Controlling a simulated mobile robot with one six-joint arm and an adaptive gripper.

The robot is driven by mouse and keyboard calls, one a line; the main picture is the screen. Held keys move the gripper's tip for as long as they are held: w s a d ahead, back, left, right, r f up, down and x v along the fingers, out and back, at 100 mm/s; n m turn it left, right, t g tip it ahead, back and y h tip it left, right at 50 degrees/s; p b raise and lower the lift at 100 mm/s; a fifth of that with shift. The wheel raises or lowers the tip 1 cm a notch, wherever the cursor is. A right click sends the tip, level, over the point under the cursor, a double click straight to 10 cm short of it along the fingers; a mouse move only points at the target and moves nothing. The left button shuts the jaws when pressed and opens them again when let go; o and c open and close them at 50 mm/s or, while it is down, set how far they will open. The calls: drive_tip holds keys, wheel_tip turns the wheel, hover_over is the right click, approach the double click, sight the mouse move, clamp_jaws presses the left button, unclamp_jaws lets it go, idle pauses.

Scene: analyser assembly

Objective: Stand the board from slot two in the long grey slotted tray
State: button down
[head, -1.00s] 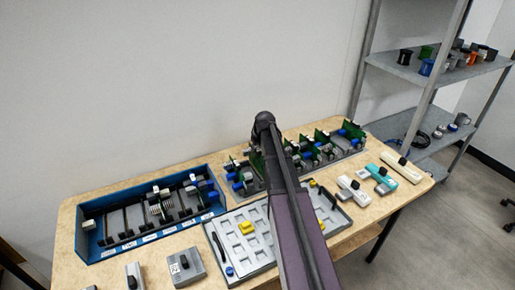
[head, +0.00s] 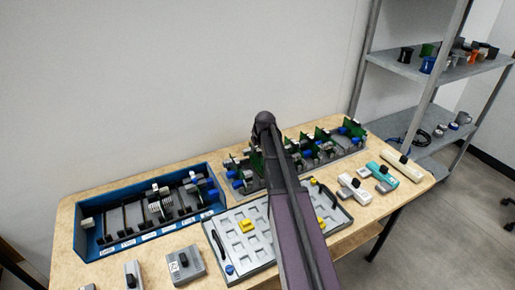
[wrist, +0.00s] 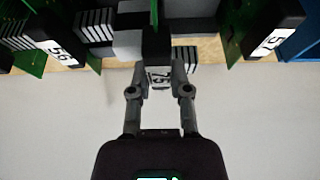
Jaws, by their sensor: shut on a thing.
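In the wrist view, my gripper (wrist: 160,78) is shut on the dark, numbered front piece of a board (wrist: 154,14). The board's green edge runs upward out of view. Its number is too blurred to read surely. Other green boards with numbered fronts stand on either side, one at left (wrist: 58,52) and one at right (wrist: 268,42). In the head view, the long grey slotted tray (head: 343,157) lies at the back right of the table with several upright green boards. My arm covers part of it and hides my gripper and the held board there.
A blue crate (head: 140,183) with labelled slots stands at the back left. Grey devices (head: 184,265) and pale and teal tools (head: 382,172) lie on the table. A metal shelf (head: 440,68) stands at right.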

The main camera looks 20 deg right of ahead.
drive_tip(key=shift+f+b, duration=1.35)
idle(1.6)
drive_tip(key=shift+c, duration=2.4)
unclamp_jaws()
drive_tip(key=shift+o, duration=0.6)
drive_tip(key=shift+r+p, duration=2.05)
